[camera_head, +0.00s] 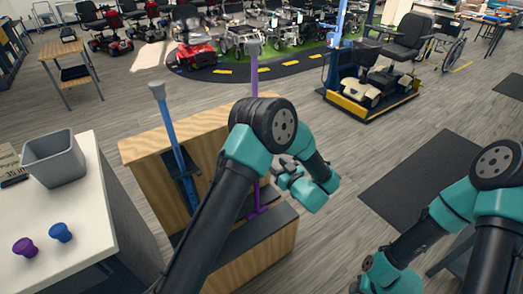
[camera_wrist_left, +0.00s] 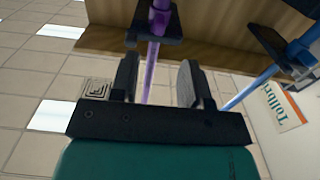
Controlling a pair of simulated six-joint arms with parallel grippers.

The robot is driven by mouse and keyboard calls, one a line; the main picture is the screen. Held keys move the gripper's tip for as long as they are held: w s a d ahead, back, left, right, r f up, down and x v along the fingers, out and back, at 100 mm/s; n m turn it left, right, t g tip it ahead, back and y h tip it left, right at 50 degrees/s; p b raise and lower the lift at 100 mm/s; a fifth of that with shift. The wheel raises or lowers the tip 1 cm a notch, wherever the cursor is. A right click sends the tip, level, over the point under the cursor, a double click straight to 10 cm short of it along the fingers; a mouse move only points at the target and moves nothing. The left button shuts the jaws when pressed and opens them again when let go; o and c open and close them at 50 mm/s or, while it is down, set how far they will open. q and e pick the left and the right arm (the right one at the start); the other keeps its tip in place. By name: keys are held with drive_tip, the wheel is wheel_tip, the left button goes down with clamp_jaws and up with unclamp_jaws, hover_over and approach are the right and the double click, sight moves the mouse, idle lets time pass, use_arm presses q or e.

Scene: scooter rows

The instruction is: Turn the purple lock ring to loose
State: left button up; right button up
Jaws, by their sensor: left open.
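A purple pole (camera_head: 254,72) stands on the wooden stand, partly hidden behind my left arm. Its lower end shows below the arm. My left gripper (camera_head: 283,170) is beside the stand, right of the pole in the head view. In the left wrist view, its two fingers (camera_wrist_left: 160,82) are apart, and the purple pole (camera_wrist_left: 153,55) runs in line with the gap between them. A black bracket (camera_wrist_left: 155,24) sits around this pole.
A blue pole (camera_head: 172,130) stands on the wooden stand (camera_head: 145,150), left of the purple one. A white table (camera_head: 90,215) holds a grey bin (camera_head: 54,160), a purple knob (camera_head: 25,247) and a blue knob (camera_head: 60,232). Open floor lies right of the stand.

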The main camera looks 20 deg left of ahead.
use_arm(q)
drive_tip(key=x, duration=1)
drive_tip(key=shift+w+a, duration=0.2)
drive_tip(key=shift+a, duration=0.05)
clamp_jaws()
